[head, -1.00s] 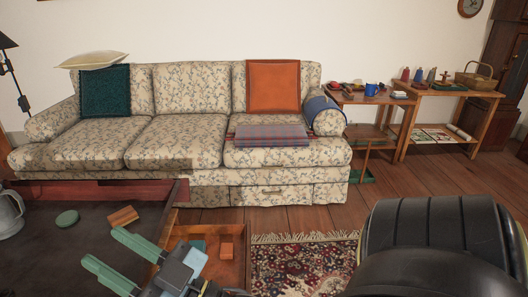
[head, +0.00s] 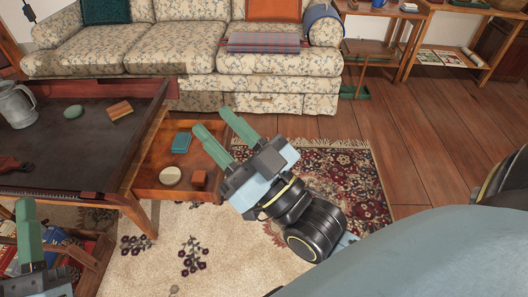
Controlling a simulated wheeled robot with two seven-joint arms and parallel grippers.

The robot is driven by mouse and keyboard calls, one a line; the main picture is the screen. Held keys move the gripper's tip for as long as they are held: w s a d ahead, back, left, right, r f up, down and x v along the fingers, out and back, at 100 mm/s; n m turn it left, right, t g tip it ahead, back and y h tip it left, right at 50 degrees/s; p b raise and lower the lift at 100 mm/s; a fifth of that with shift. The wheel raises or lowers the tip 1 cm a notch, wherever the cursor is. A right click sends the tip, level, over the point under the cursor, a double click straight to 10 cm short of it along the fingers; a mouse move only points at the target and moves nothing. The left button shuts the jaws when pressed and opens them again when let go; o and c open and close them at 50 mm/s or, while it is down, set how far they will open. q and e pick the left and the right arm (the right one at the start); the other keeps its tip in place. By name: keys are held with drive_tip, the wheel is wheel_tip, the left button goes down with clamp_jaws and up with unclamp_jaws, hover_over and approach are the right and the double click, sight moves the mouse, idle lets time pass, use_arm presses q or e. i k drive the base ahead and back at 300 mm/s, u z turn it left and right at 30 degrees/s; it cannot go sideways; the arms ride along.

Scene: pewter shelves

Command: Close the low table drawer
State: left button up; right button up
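The low table (head: 85,150) is at the left in the head view, with a dark top. Its wooden drawer (head: 148,178) is pulled out to the right. In it are a teal box (head: 181,143), a pale round item (head: 170,176) and an orange-brown block (head: 199,179). My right gripper (head: 213,120) is open and empty, its fingers apart. They overlap the drawer's right end in the picture and partly hide it; contact cannot be told. My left gripper (head: 38,222) is at the lower left, partly cut off; its opening is unclear.
On the tabletop are a metal jug (head: 17,106), a green disc (head: 73,111) and a wooden block (head: 120,110). A patterned rug (head: 345,185) lies right of the drawer. The sofa (head: 180,45) stands behind. Wooden floor (head: 430,150) at the right is clear.

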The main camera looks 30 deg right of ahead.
sight(147, 184)
drive_tip(key=z, duration=0.75)
drive_tip(key=i, duration=0.45)
drive_tip(key=u, duration=0.6)
drive_tip(key=k, duration=1.25)
drive_tip(key=z, duration=0.35)
drive_tip(key=i, duration=1.75)
drive_tip(key=u, duration=0.4)
